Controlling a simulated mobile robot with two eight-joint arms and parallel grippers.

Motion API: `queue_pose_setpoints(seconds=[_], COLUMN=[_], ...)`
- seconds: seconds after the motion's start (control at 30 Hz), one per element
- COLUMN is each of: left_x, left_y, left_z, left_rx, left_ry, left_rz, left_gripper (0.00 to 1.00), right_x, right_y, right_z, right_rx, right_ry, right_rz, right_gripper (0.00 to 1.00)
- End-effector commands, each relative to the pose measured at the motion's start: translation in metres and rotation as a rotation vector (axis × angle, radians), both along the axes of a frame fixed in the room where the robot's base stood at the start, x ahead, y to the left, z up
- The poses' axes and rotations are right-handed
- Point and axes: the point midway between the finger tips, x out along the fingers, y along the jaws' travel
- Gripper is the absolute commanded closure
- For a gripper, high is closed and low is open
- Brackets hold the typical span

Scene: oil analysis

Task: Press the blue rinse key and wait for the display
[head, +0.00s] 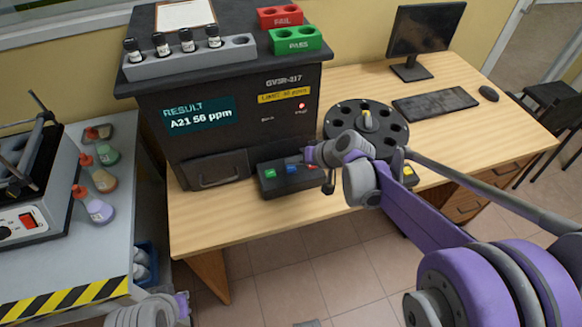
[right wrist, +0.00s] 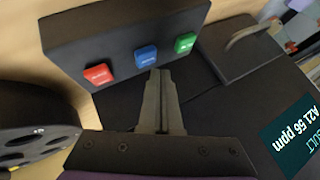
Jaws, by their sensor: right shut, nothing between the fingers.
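The key box (head: 290,178) sits on the desk in front of the black analyser (head: 240,100). It carries a green key (head: 271,173), a blue key (head: 292,168) and a red key (right wrist: 98,73). The display (head: 199,115) reads "RESULT A21 56 ppm". My right gripper (right wrist: 159,73) is shut and empty. In the right wrist view its fingertips are close to the lower edge of the blue key (right wrist: 146,56); I cannot tell if they touch. My left gripper (head: 182,305) shows only partly at the bottom left; its fingers cannot be made out.
A black carousel (head: 365,125) stands right of the key box, near my right arm. A vial rack (head: 190,62), a red FAIL block (head: 280,16) and a green PASS block (head: 296,40) are on top of the analyser. A monitor (head: 425,32) and keyboard (head: 435,105) are further right.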

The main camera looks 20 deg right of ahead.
Motion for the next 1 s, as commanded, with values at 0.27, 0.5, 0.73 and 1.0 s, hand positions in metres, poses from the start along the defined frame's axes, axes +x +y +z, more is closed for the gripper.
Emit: queue_pose_setpoints(seconds=[0.27, 0.5, 0.73, 1.0], left_x=[0.0, 0.0, 0.0, 0.0], left_y=[0.0, 0.0, 0.0, 0.0], left_z=[-0.005, -0.005, -0.006, -0.008], left_rx=[0.0, 0.0, 0.0, 0.0], left_ry=[0.002, 0.002, 0.002, 0.003], left_rz=[0.0, 0.0, 0.0, 0.0], left_gripper=[1.0, 1.0, 1.0, 1.0], right_x=[0.0, 0.0, 0.0, 0.0], right_y=[0.0, 0.0, 0.0, 0.0], right_z=[-0.008, -0.008, -0.009, -0.013], right_rx=[0.0, 0.0, 0.0, 0.0], right_ry=[0.0, 0.0, 0.0, 0.0], right_rz=[0.0, 0.0, 0.0, 0.0], right_gripper=[1.0, 1.0, 1.0, 1.0])
